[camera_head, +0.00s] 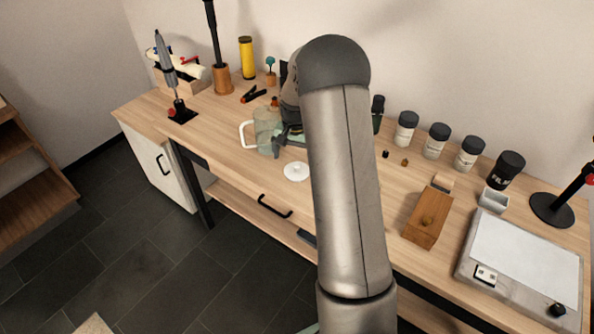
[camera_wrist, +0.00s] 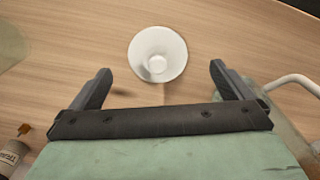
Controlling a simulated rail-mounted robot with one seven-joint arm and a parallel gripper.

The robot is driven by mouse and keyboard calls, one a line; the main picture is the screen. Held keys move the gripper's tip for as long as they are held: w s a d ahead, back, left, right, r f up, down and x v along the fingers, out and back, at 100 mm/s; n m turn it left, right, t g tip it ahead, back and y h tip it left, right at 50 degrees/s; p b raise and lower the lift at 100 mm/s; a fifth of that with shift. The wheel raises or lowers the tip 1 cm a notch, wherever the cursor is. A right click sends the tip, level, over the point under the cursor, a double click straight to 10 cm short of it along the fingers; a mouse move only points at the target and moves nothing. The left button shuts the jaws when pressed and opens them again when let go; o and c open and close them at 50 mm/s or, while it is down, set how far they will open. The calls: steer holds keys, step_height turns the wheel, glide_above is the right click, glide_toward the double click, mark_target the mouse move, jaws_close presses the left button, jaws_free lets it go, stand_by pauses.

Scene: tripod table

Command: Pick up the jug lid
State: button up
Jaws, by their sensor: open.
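The jug lid (camera_head: 296,171) is a small white round disc lying on the wooden table, near its front edge. In the wrist view the lid (camera_wrist: 158,54) shows as a white round piece with a raised cup-like middle, ahead of the fingertips and between their lines. My gripper (camera_wrist: 160,78) is open and empty, with a dark finger on each side. In the head view my gripper (camera_head: 282,142) is partly hidden by my arm and is just behind the lid. A clear jug (camera_head: 266,128) with a white handle stands left of the gripper.
A black clamp (camera_head: 253,94) and a yellow cylinder (camera_head: 247,58) are at the back left. Several dark-capped jars (camera_head: 437,141) line the back right. A wooden box (camera_head: 427,217) stands to the right. Bare table surrounds the lid.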

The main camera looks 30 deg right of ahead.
mark_target(297, 164)
steer(key=f, duration=0.3)
steer(key=f+p, duration=0.1)
steer(key=f, duration=0.1)
steer(key=shift+w+d, duration=0.1)
steer(key=shift+d, duration=0.3)
steer(key=c, duration=1)
steer(key=shift+c, duration=0.2)
steer(key=shift+r, duration=0.2)
